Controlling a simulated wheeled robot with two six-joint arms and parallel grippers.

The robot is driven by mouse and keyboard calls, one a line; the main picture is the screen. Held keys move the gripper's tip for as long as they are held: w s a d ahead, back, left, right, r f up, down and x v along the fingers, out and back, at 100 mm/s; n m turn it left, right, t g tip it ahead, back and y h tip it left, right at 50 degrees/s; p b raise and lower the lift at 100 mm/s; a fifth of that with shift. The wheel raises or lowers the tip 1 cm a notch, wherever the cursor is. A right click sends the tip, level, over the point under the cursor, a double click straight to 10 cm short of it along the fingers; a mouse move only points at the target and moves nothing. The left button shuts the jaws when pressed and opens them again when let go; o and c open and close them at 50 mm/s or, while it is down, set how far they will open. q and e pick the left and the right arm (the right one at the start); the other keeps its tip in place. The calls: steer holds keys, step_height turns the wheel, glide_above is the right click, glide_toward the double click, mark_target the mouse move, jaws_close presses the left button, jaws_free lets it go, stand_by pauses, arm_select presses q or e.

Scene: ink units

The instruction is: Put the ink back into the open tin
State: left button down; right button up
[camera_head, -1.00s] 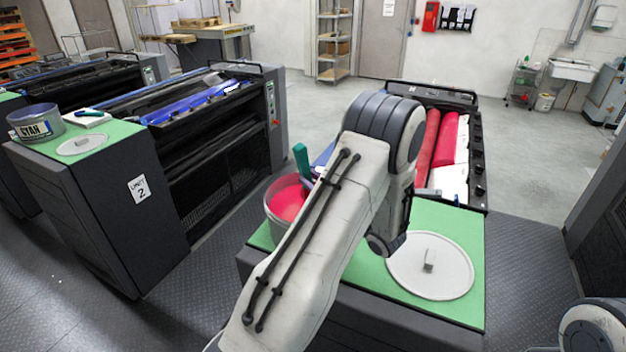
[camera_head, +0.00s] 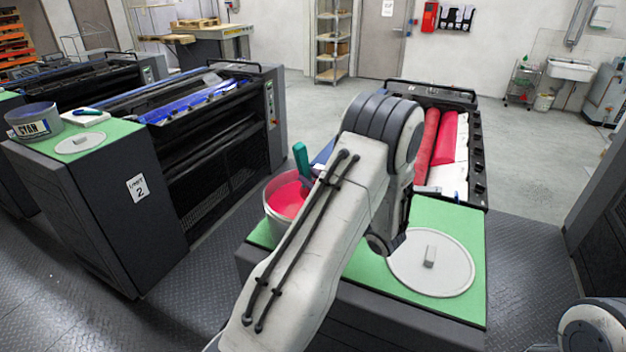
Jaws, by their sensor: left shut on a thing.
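An open tin (camera_head: 267,213) with magenta ink (camera_head: 289,200) inside stands on the green top of the near unit, partly hidden by my left arm. A tool with a teal handle (camera_head: 301,160) stands steeply tilted at the tin, its handle rising above the rim. Its lower end is hard to make out. My left arm reaches across in front of the tin, and its forearm hides most of the left gripper, which is shut on the teal-handled tool. My right gripper is out of view; only part of that arm shows at the bottom right.
A round white lid (camera_head: 450,270) with a small grey block lies on the green top (camera_head: 465,225). Red rollers (camera_head: 447,135) lie behind. Open floor lies between the units.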

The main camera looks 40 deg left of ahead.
arm_select(q)
steer(key=shift+s+f, duration=0.15)
steer(key=shift+f, duration=0.4)
steer(key=shift+r+p, duration=0.5)
step_height(320, 180, up, 11)
steer(key=p, duration=0.7)
steer(key=shift+w, duration=0.2)
steer(key=shift+a, duration=0.15)
